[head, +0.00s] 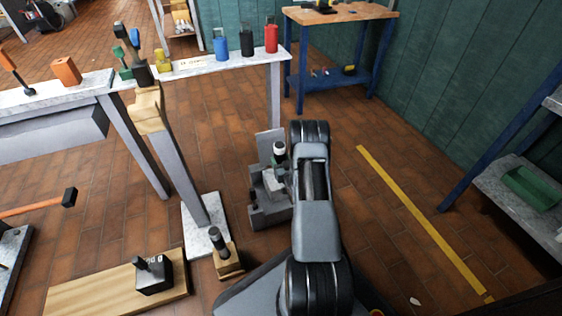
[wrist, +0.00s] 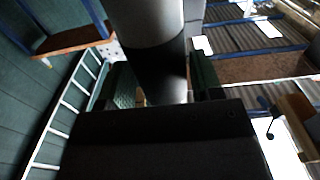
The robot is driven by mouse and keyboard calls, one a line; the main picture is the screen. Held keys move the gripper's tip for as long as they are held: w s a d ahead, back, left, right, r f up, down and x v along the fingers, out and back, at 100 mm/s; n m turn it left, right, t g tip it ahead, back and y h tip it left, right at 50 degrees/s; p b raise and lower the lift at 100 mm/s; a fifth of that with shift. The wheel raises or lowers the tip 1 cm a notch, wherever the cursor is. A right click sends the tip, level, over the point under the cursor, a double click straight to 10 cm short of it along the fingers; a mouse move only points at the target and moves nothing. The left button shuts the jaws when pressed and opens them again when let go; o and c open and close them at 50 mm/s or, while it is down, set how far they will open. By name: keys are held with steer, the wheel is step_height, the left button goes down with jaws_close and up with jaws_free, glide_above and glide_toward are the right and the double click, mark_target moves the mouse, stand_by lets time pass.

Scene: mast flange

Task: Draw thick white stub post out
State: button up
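A pale, thick cylinder with a dark lower part (wrist: 150,25) fills the upper middle of the wrist view; it looks like the white stub post. In the head view a short post with a white band (head: 280,149) stands at the grey stepped block (head: 268,214), beside the end of my arm. My gripper (wrist: 165,82) has one dark green finger on each side of the cylinder's dark part. The fingers lie close to it, but I cannot tell whether they press on it. The post's lower end is hidden. My arm hides most of the gripper in the head view.
A white bench (head: 193,67) with red, black and blue weights is behind. A post on a white foot (head: 203,240) stands left of the block. A wooden board (head: 90,292) with a dark block is at front left.

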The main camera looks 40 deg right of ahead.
steer(key=c, duration=0.8)
steer(key=shift+r+p, duration=3.75)
steer(key=shift+r, duration=2)
